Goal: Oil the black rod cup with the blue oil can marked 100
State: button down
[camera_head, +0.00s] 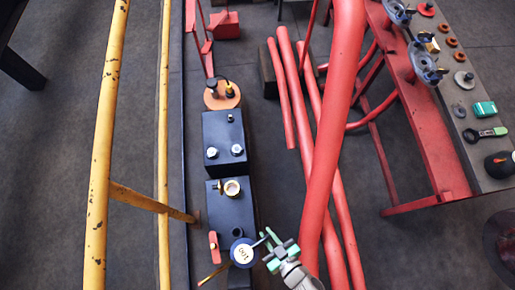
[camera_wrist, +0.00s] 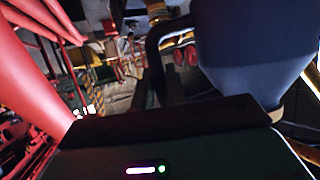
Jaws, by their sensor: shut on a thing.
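The blue oil can (camera_head: 243,253) has a round pale label reading 100, and its thin brass spout (camera_head: 212,275) points to the lower left. My gripper (camera_head: 270,245) is shut on the can's handle, on the can's right side. In the wrist view the can's dark blue body (camera_wrist: 255,50) fills the upper right, with its dark handle (camera_wrist: 152,60) at the fingers. A brass-rimmed cup (camera_head: 232,188) stands on the nearer dark block, just beyond the can. Small fittings (camera_head: 237,150) stand on the farther block. I cannot tell which fitting is the black rod cup.
A red-handled piece (camera_head: 213,246) lies left of the can. Thick red pipes (camera_head: 335,130) rise close on the right of my gripper. Yellow rails (camera_head: 105,140) stand at the left. An orange disc (camera_head: 222,95) bears dark and yellow fittings. A bench (camera_head: 470,95) with parts is far right.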

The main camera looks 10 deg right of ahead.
jog(key=s+d+f+n+y+b, duration=0.1)
jog(key=s+d+f+b, duration=0.1)
jog(key=s+f+b, duration=0.2)
jog(key=s+d+f+n+g+y+b, duration=0.1)
jog(key=s+d+f+b, duration=0.2)
jog(key=f+b, duration=0.3)
notch_tip(320, 180, down, 5)
jog(key=shift+s+f+n+g+y, duration=0.15)
jog(key=shift+s+n+g+y, duration=0.15)
jog(key=shift+s, duration=0.25)
jog(key=shift+w+d+r+n+h+p, duration=0.2)
jog(key=shift+d+r+n+h, duration=0.05)
jog(key=shift+r+n, duration=0.2)
jog(key=shift+w+d+r+n+h+p, duration=0.15)
jog(key=shift+d+r+n+h+p, duration=0.1)
jog(key=shift+r+n, duration=0.2)
jog(key=shift+r, duration=0.15)
dwell(0.7)
jog(key=shift+r+t+p, duration=0.35)
jog(key=shift+r+t, duration=0.05)
jog(key=shift+t, duration=0.1)
